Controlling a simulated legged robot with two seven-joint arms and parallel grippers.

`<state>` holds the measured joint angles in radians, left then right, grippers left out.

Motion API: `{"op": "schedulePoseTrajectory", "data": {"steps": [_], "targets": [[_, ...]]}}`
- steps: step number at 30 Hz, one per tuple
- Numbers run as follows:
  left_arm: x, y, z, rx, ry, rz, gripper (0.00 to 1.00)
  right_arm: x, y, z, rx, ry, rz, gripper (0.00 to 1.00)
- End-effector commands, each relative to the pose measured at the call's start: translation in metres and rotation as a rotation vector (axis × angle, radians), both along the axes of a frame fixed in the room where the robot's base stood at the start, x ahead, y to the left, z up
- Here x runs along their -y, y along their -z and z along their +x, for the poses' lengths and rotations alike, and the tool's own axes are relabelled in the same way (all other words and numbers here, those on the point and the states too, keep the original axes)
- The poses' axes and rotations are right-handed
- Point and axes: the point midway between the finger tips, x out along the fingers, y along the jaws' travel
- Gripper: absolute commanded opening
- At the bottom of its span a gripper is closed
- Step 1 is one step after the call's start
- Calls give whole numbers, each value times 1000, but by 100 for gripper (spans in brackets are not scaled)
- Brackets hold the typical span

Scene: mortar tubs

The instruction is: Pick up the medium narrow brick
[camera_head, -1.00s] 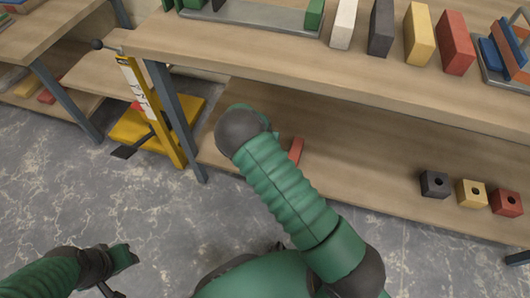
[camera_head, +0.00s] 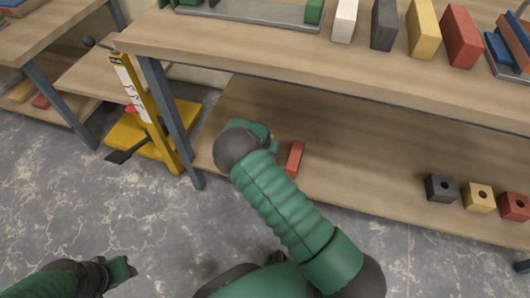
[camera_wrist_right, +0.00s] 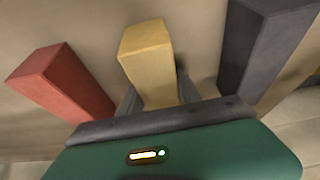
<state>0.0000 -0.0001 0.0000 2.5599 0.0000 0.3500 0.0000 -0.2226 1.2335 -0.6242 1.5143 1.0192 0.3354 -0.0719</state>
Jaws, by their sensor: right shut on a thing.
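In the right wrist view a yellow narrow brick (camera_wrist_right: 150,62) stands between the fingers of my right gripper (camera_wrist_right: 156,95), which is shut on it. A red narrow brick (camera_wrist_right: 62,82) is to its left and a dark grey one (camera_wrist_right: 262,45) to its right, both outside the fingers. In the head view the right hand is over the lower shelf, and my own arm hides the yellow and grey bricks. The red brick (camera_head: 294,158) shows just right of the hand. My left gripper (camera_head: 122,269) is low at the left, over the floor, away from the bricks.
The upper tabletop (camera_head: 290,55) overhangs the lower shelf (camera_head: 350,165). Small holed blocks, dark grey (camera_head: 440,188), yellow (camera_head: 479,197) and red (camera_head: 514,206), sit at the shelf's right. A yellow stand (camera_head: 146,110) is beside the table leg. The shelf's middle is clear.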

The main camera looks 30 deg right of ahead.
Motion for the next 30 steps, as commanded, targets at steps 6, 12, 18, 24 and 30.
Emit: {"op": "schedulePoseTrajectory", "data": {"steps": [6, 12, 18, 24, 30], "targets": [[0, 0, 0, 0, 0, 0, 36, -1, 0, 0, 0, 0, 1, 0], [0, 0, 0, 0, 0, 0, 36, 0, -1, 1, 3, -1, 0, 0], [0, -1, 0, 0, 0, 0, 36, 0, -3, 1, 3, -1, 0, 0], [0, -27, 0, 0, 0, 0, 36, 0, -39, 1, 5, 1, 0, 0], [0, -55, 0, 0, 0, 0, 36, 0, -85, 1, 4, 0, -1, 0]]}}
